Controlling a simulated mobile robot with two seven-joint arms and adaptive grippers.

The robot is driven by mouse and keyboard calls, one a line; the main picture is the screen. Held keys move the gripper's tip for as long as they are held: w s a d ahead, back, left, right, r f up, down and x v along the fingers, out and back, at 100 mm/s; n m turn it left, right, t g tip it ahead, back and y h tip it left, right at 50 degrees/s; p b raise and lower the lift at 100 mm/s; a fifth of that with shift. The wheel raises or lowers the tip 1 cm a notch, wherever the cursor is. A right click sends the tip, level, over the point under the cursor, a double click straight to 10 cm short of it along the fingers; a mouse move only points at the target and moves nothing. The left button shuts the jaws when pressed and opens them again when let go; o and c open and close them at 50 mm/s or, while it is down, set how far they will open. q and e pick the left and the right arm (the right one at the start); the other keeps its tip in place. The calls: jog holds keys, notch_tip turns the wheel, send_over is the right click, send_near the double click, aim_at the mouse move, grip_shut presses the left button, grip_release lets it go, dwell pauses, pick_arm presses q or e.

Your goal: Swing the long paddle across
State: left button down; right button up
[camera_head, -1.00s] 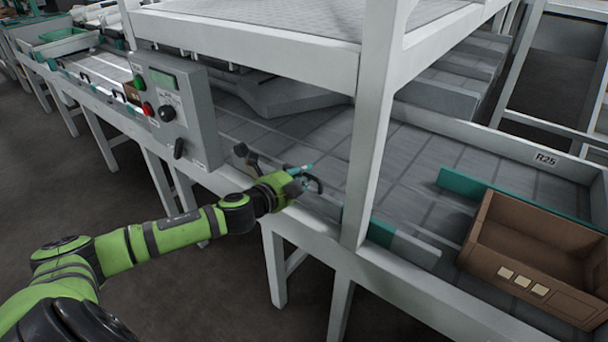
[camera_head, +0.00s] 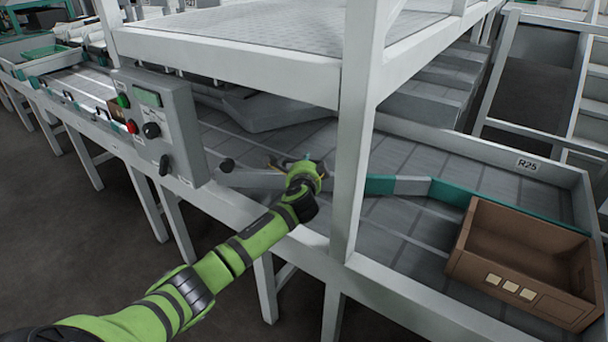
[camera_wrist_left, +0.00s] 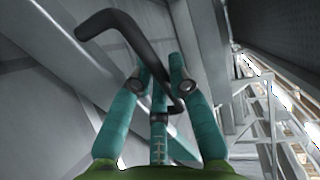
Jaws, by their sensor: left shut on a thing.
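The long grey paddle (camera_head: 410,186), with a teal band, reaches from a dark knob (camera_head: 227,165) beside the control box, behind the white post, across the belt. Its far tip appears to meet the near end of the teal divider (camera_head: 500,203); I cannot tell whether they touch. My left gripper (camera_head: 305,163) is over the paddle between the knob and the post. In the left wrist view its teal fingers (camera_wrist_left: 159,82) are shut on a bent black handle (camera_wrist_left: 115,24). The arm partly hides the paddle there. My right gripper is not in view.
The white post (camera_head: 354,170) and upper deck (camera_head: 235,45) stand close to my left arm. A brown crate (camera_head: 520,290) sits on the belt at right. The grey control box (camera_head: 160,125) is left of the gripper. The belt in front of the paddle is clear.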

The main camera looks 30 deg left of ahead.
pick_arm(q)
jog(key=shift+w+a+r+n+g+y+b, duration=0.3)
jog(key=shift+w+a+n+y+b, duration=0.15)
jog(key=shift+w, duration=0.25)
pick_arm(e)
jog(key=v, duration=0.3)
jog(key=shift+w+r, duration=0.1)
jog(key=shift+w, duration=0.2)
pick_arm(q)
jog(key=c, duration=1.5)
grip_release()
jog(key=shift+a, duration=0.1)
jog(key=o, duration=0.3)
jog(key=shift+w, duration=0.1)
jog(key=shift+o, duration=0.2)
jog(key=shift+f, duration=0.2)
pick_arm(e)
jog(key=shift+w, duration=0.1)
